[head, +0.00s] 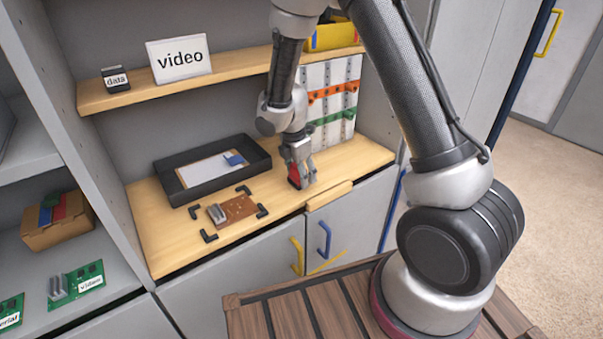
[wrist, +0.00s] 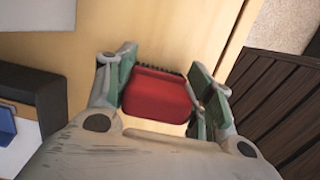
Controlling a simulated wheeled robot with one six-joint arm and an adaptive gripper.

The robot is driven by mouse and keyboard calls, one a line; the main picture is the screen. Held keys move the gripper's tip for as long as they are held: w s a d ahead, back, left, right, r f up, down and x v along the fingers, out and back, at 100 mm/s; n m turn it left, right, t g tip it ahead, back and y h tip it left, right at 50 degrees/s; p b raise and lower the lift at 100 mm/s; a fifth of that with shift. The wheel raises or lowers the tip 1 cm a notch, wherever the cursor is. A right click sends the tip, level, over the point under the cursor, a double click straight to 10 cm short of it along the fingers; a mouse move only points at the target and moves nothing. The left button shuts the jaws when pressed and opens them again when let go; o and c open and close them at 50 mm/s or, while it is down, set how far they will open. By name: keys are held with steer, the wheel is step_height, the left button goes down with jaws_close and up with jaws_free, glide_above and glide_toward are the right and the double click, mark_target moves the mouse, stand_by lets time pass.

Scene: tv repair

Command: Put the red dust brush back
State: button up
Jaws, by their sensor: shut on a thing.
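The red dust brush (wrist: 158,96) is between the two fingers of my gripper (wrist: 162,85) in the wrist view, with its dark bristles along the far edge. My gripper is shut on it. In the head view the red brush (head: 294,175) shows at the tips of my gripper (head: 300,176), low over the right part of the wooden worktop (head: 340,165). I cannot tell whether the brush touches the worktop. A white pegboard (head: 345,75) with an orange rail (head: 330,92) and a green rail (head: 332,117) stands behind and right of my gripper.
A black tray (head: 182,198) with a white sheet and a blue item lies left of my gripper. A brown board (head: 232,211) sits among black corner brackets in front. A shelf (head: 120,98) with "video" (head: 180,60) and "data" (head: 115,79) signs runs above the worktop.

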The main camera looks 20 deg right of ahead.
steer(key=shift+f, duration=0.15)
steer(key=o, duration=1.6)
